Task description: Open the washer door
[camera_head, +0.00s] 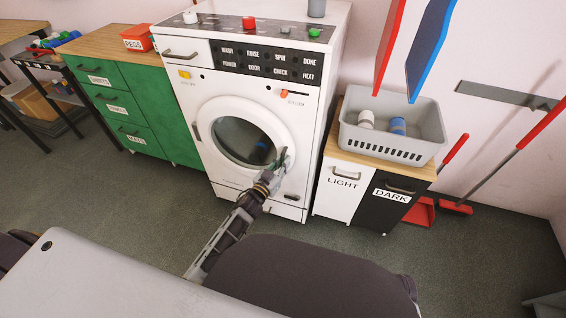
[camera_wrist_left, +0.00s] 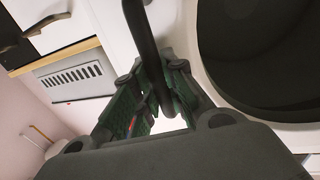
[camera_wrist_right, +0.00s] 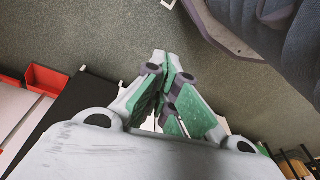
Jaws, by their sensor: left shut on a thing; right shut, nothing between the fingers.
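The white washer (camera_head: 312,100) stands against the back wall. Its round door (camera_head: 207,128) has a white ring and dark glass and looks closed, with a blue item showing behind the glass. My left gripper (camera_head: 283,160) is at the right side of the door. In the left wrist view its green-padded fingers (camera_wrist_left: 155,95) are shut around a dark bar handle (camera_wrist_left: 145,45), beside the dark door glass (camera_wrist_left: 265,60). My right gripper (camera_wrist_right: 166,65) is shut and empty over the floor in the right wrist view; the head view does not show it.
A green drawer cabinet (camera_head: 150,105) stands left of the washer. At its right are a light and dark hamper cabinet (camera_head: 342,187) and a grey basket (camera_head: 395,140) holding bottles. A red broom (camera_head: 456,206) leans farther right.

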